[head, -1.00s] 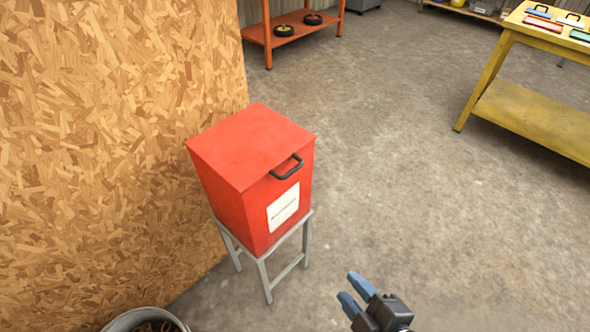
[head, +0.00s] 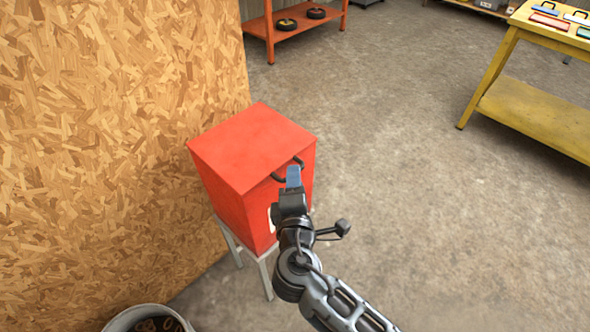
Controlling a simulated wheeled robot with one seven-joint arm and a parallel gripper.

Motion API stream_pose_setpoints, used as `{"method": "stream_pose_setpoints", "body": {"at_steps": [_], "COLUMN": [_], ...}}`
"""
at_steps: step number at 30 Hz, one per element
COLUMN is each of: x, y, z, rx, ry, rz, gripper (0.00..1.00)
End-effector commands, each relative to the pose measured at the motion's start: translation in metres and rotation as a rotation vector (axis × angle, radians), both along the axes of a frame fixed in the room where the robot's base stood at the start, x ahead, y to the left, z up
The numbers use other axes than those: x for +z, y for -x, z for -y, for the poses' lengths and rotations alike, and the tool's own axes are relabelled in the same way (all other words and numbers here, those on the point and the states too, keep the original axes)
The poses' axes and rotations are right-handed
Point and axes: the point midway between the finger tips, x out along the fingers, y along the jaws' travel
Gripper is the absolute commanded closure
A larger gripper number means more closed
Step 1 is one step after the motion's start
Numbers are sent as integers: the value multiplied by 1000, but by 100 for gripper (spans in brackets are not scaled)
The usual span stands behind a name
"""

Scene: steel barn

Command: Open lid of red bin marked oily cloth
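The red bin (head: 232,195) stands upright on a small grey metal stand (head: 234,247) beside the chipboard wall. Its flat red lid (head: 250,145) is shut. A dark handle (head: 298,161) sticks out at the lid's front edge, partly hidden by my gripper (head: 293,174). The gripper's blue fingertips overlap the handle in this view. I cannot tell if they touch it or how far apart they are. The white label (head: 271,220) on the bin's front is mostly hidden behind my arm.
A grey bucket (head: 112,326) with dark contents stands at the bottom left. The chipboard wall (head: 110,120) is close on the bin's left. A yellow workbench (head: 530,118) and an orange shelf (head: 258,27) stand farther back. The concrete floor to the right is clear.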

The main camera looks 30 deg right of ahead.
Motion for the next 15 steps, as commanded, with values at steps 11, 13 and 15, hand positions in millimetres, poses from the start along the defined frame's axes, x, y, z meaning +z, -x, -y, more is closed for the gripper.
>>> {"method": "stream_pose_setpoints", "body": {"at_steps": [11, 13, 15], "x": [-5, -5, -5], "y": [-31, -31, -31], "z": [16, 16, 16], "rx": [1, 1, 1], "ry": [-2, -2, -2], "rz": [0, 0, 0], "gripper": [64, 64, 64]}}
